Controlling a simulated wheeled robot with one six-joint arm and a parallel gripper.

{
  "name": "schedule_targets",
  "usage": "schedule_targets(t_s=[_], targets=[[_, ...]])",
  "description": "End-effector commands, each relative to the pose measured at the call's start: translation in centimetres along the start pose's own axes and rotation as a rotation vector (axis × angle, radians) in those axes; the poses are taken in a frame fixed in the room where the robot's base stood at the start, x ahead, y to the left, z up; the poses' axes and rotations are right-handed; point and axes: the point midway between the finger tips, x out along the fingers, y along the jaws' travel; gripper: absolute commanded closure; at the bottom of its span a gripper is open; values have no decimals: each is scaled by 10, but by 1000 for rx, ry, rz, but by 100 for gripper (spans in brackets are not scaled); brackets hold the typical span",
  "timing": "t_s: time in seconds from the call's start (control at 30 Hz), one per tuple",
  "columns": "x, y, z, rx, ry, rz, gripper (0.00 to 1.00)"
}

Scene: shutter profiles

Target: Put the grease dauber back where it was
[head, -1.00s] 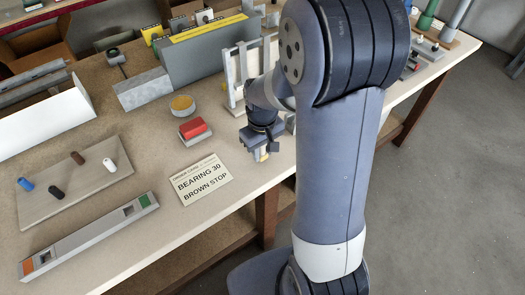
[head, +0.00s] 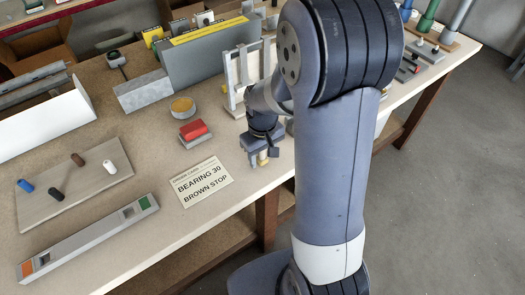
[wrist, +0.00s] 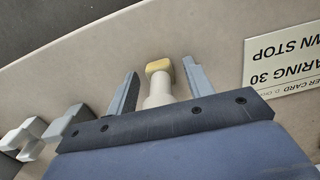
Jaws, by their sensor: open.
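The grease dauber, a pale handle with a yellowish block end (wrist: 159,68), is between the two fingers of my gripper (wrist: 160,88) in the wrist view. A gap shows on each side of it, so the open fingers are around it without gripping. In the head view, my gripper (head: 262,157) points down near the bench's front edge, right of the order card, and the dauber's yellowish end (head: 263,159) shows between the fingers. I cannot tell how the dauber is supported. A round tin with a yellow top (head: 182,106) stands further back on the bench.
A red-topped grey block (head: 194,130) stands behind the order card (head: 201,180). A pale upright frame (head: 238,82) is close behind my gripper. A plate with several coloured pegs (head: 88,203) and a long grey profile (head: 90,240) lie at left. The bench between is clear.

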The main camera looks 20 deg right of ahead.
Motion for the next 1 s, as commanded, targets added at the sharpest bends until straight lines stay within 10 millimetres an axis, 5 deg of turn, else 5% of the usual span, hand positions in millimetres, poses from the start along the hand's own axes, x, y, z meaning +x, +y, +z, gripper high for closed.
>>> schedule_targets(t_s=[0.17, 0.6, 1.0], targets=[[-15, 0, -1, 0, 5, 1, 51], [-103, 0, -1, 0, 4, 1, 51], [-123, 0, 0, 0, 0, 0, 51]])
